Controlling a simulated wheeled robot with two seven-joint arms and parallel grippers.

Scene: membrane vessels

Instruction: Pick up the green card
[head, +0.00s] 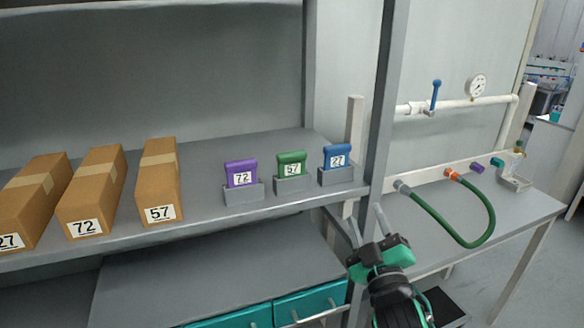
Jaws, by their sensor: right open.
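The green card (292,163) stands upright in a grey holder (293,184) on the shelf, with a white label that seems to read 57. A purple card (241,173) labelled 72 stands to its left and a blue card (337,156) labelled 27 to its right, each in its own grey holder. My right gripper (367,224) is open and empty, in front of the shelf's right end, below and to the right of the green card. Its fingers point up and away from me. My left gripper is not in view.
Cardboard boxes labelled 27 (30,200), 72 (92,192) and 57 (159,182) stand at the shelf's left. A grey post (384,100) rises close to my right gripper. A green hose (440,226) lies on the right bench. Teal drawers (310,303) sit below.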

